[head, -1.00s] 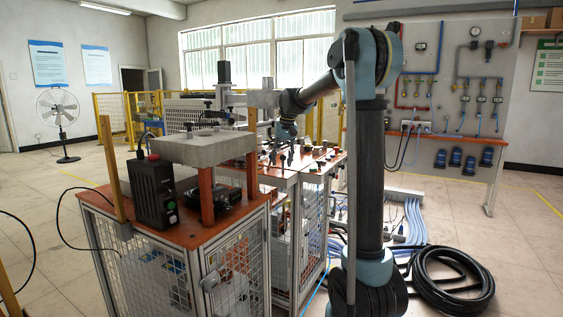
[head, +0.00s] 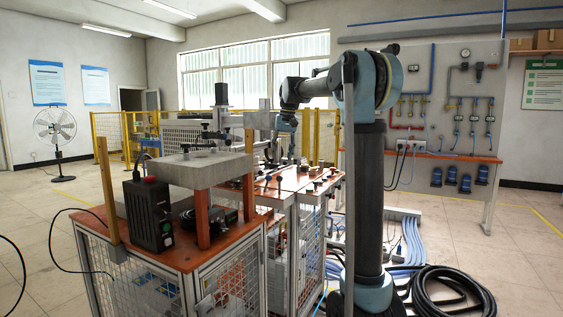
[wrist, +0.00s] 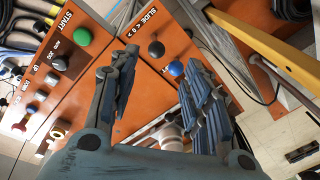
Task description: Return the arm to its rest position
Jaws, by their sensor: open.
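My gripper (head: 292,152) is in the head view at the end of my arm, pointing down above the far part of the orange-topped bench. In the wrist view my gripper (wrist: 158,82) has its two blue-grey fingers spread apart with nothing between them. My arm rises from its dark column and bends at a high elbow, with the forearm reaching out to the left. Below the fingers is an orange control panel (wrist: 125,70) with black, blue, green and red knobs. The fingers look clear of the panel.
A grey block (head: 195,170) on orange legs stands on the near bench, with a black control box (head: 150,213) beside it. A post (head: 107,190) rises at the bench's left edge. Coiled black hose (head: 450,290) lies on the floor at right. The left floor is mostly open.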

